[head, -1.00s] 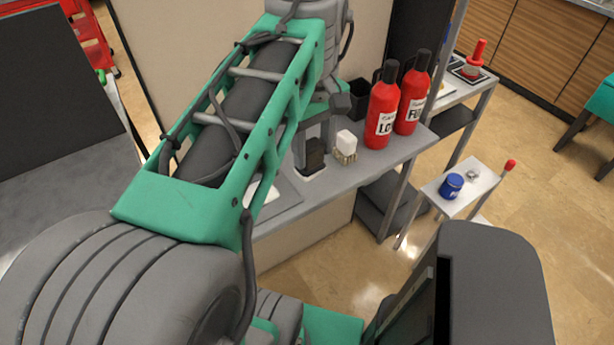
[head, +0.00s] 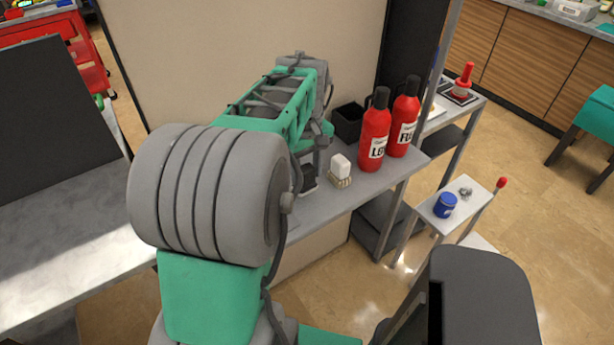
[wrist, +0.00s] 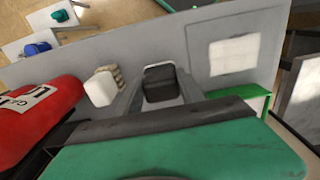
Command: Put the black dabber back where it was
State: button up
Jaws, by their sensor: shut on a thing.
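The black dabber (wrist: 160,84) is between the two grey fingers of my gripper (wrist: 161,95) in the wrist view, and the gripper is shut on it. A pale patch on the bench shows around its lower end. Whether the dabber touches the bench is not clear. In the head view the dabber (head: 309,178) shows as a small dark block below my wrist, partly hidden by my arm.
A white block on a wooden-coloured brush (head: 340,170) stands just right of the dabber. Two red bottles (head: 374,135) and a black bin (head: 348,122) stand behind it on the grey bench (head: 335,200). A blue jar (head: 445,205) is on a lower stand.

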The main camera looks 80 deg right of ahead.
aim_at(310, 185)
jog(key=shift+a+f, duration=0.1)
jog(key=shift+f, duration=1.1)
jog(key=shift+s+f, duration=0.1)
jog(key=shift+f, duration=0.15)
jog(key=o, duration=1.2)
jog(key=shift+r, duration=0.1)
